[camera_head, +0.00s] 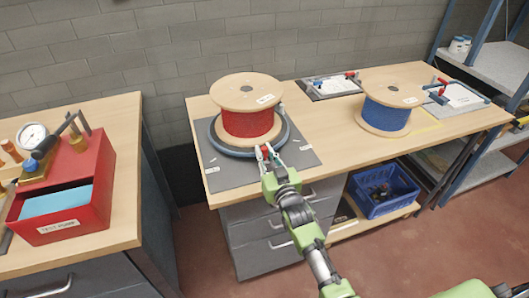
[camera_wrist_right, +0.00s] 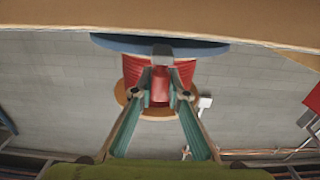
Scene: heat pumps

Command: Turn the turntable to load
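The turntable (camera_head: 216,140) is a dark round disc on a grey mat at the left end of the long bench. A wooden spool with red winding (camera_head: 247,124) stands upright on it. A small red knob (camera_head: 265,149) is at the turntable's front edge. My right gripper (camera_head: 265,152) reaches over the bench front to this knob. In the right wrist view, its two fingertips (camera_wrist_right: 159,94) stand apart on either side of the red knob (camera_wrist_right: 160,80), with small gaps visible. The red spool (camera_wrist_right: 184,75) is behind it. My left gripper is out of view.
A blue crate (camera_head: 384,197) sits on the shelf below. A red test box (camera_head: 85,180) is on the left bench, across a gap.

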